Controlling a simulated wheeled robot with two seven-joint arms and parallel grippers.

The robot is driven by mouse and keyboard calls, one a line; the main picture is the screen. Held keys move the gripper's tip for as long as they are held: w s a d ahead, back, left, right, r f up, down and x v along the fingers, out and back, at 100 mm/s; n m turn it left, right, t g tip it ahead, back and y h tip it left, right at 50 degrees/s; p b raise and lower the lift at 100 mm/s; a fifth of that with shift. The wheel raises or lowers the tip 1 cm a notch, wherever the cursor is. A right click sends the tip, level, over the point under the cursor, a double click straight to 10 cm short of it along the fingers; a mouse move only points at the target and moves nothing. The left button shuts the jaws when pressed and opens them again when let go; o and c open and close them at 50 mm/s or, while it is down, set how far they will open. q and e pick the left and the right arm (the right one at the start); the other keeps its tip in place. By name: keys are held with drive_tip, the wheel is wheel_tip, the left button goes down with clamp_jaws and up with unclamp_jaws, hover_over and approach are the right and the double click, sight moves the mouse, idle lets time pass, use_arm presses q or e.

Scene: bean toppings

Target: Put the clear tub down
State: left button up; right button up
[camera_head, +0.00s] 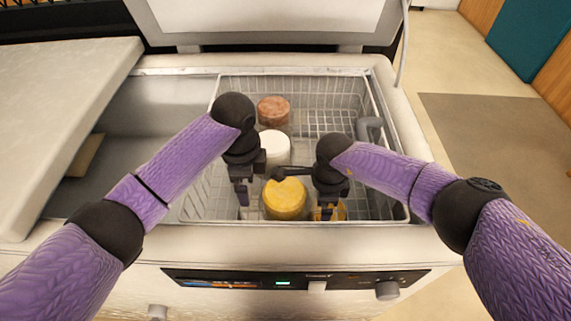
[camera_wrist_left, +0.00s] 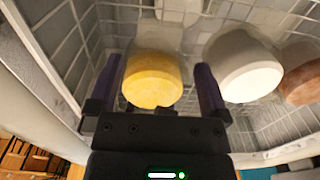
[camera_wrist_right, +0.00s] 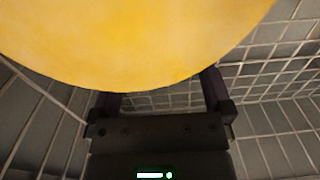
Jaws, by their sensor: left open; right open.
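A round tub with a yellow top (camera_head: 285,200) stands in the wire basket, near its front side. Its clear walls are hard to make out. My left gripper (camera_head: 243,197) is open just left of it; in the left wrist view the yellow tub (camera_wrist_left: 152,80) shows between and beyond the fingers, and nothing is gripped. My right gripper (camera_head: 328,211) is open to its right, with some yellow showing around the fingers. In the right wrist view a large yellow surface (camera_wrist_right: 130,35) fills the top, very close; I cannot tell whether it touches the fingers.
A white tub (camera_head: 274,147) and a brown tub (camera_head: 273,110) stand behind the yellow one. The wire basket (camera_head: 318,92) hangs in an open chest freezer (camera_head: 200,262). Its rim and front edge lie close to my arms. The basket's back right part is free.

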wheel_tip(320, 180, up, 12)
idle(0.3)
drive_tip(key=shift+s, duration=0.1)
